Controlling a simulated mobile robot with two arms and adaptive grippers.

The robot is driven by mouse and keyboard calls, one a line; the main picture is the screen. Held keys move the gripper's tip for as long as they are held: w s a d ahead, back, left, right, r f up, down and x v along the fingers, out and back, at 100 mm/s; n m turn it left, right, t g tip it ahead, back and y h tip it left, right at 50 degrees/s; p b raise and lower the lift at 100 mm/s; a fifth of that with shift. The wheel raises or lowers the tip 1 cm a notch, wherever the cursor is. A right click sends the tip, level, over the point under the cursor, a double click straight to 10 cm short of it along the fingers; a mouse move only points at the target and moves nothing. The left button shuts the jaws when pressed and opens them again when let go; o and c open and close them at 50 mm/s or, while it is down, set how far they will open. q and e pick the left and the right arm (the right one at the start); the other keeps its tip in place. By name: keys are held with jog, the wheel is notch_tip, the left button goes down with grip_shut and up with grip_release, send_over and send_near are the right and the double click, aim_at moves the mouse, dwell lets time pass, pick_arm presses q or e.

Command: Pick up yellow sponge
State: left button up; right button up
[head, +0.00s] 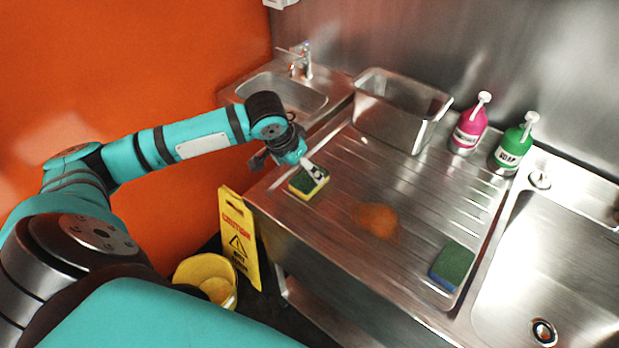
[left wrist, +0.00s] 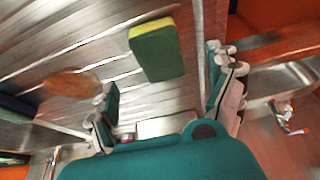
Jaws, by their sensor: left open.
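The yellow sponge (head: 297,191) has a green top and lies flat at the left end of the ribbed steel drainboard. In the left wrist view the sponge (left wrist: 158,50) shows its green face and a yellow edge, beyond the fingertips and roughly in line with the gap between them. My left gripper (head: 312,170) is just above and beside the sponge in the head view, partly covering it. In the left wrist view the left gripper (left wrist: 163,98) has its fingers spread with nothing between them. My right gripper is in neither view.
A blue sponge with a green top (head: 453,264) lies at the drainboard's right. An orange-brown stain (head: 376,220) marks the middle. A steel pan (head: 394,122), a pink bottle (head: 467,132) and a green soap bottle (head: 509,152) stand behind. A yellow caution sign (head: 238,240) stands below left.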

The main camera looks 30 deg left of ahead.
aim_at(308, 178)
pick_arm(q)
jog(key=shift+x, duration=0.95)
jog(key=p+x, duration=0.1)
jog(key=x, duration=0.2)
jog(key=shift+w+f, duration=0.2)
jog(key=shift+w, duration=0.1)
jog(key=shift+w+f, duration=0.2)
jog(key=shift+f, duration=0.35)
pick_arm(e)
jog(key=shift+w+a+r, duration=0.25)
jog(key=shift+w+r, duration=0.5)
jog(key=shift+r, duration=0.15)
pick_arm(q)
jog(key=shift+f+p, duration=0.2)
jog(key=shift+p, duration=0.4)
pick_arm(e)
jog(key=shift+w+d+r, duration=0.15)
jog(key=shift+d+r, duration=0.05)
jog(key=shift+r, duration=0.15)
pick_arm(q)
jog(key=c, duration=0.8)
